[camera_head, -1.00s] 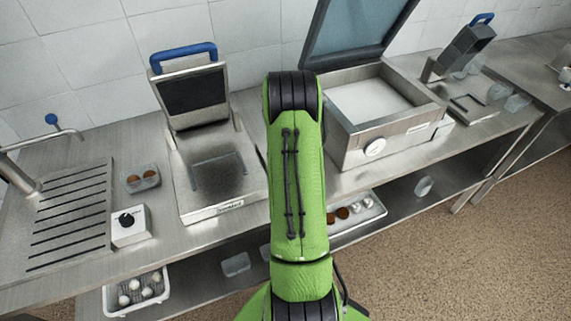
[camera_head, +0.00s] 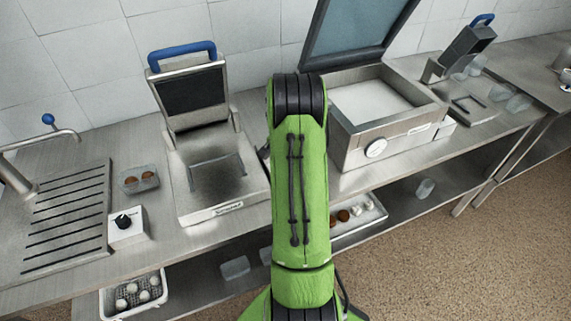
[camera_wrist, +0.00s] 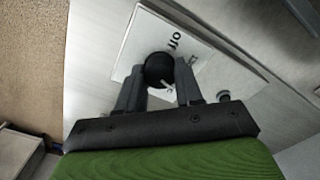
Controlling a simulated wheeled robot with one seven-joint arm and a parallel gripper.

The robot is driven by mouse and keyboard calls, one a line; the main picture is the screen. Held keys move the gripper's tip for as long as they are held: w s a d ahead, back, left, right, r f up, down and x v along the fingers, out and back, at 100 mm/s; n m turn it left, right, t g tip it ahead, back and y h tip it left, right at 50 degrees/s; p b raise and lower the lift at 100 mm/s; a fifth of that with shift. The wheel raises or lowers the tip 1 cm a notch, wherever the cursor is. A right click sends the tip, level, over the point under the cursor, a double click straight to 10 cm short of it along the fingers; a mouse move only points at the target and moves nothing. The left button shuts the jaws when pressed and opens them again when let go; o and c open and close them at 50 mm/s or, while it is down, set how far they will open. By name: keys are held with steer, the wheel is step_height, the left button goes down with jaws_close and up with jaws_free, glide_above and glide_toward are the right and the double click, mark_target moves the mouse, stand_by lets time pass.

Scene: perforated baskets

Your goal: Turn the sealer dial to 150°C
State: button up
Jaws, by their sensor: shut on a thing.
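In the wrist view, a round black dial (camera_wrist: 158,66) with a white pointer mark stands on a white panel (camera_wrist: 143,42). The word "off" is printed beside it, and other markings are partly hidden. My gripper (camera_wrist: 161,78) has one finger on each side of the dial and is shut on it. The pointer's exact setting is too small to read. In the head view, my green arm hides my gripper and the dial it holds.
A small white box with a black knob (camera_head: 124,221) stands on the counter at left, beside an open press (camera_head: 222,209) with a blue handle. An open-lidded chamber machine (camera_head: 403,129) with a white round gauge (camera_head: 376,148) stands right of my arm.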

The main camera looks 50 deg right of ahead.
steer(key=shift+r+m, duration=0.1)
steer(key=shift+m, duration=1)
steer(key=o, duration=1)
steer(key=shift+o, duration=0.2)
step_height(320, 180, up, 16)
steer(key=p, duration=0.1)
steer(key=shift+p, duration=0.35)
